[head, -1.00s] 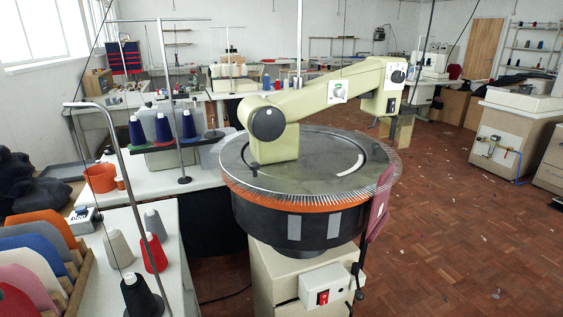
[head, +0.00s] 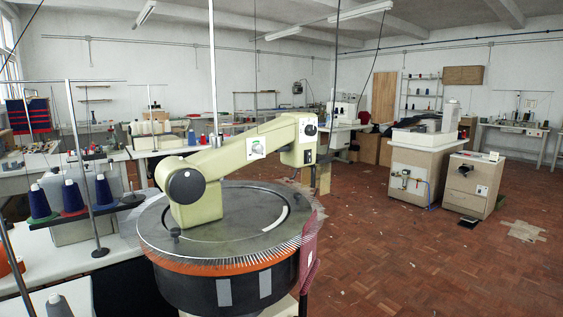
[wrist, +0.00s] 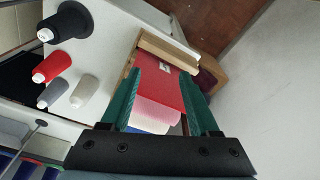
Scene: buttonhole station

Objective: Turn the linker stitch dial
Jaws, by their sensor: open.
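The linker stands at the lower left of the head view, with a cream arm (head: 225,157) over a round bed (head: 210,238) ringed by needles and an orange band. A small white plate with a round dial (head: 257,147) is on the side of the cream arm. A large dark round knob (head: 187,187) is at its near end, and a smaller dark knob (head: 310,130) at its far end. I cannot tell for sure which is the stitch dial. My gripper (wrist: 162,85) shows only in the wrist view, its green fingers open and empty above folded fabric panels, apart from the linker.
The wrist view shows a wooden rack (wrist: 152,45) of red, pink and blue panels, beside yarn cones (wrist: 68,25) on a white table. Cones (head: 72,198) on a stand are left of the linker. A cabinet (head: 416,170) stands right; the parquet floor (head: 400,260) between is mostly clear.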

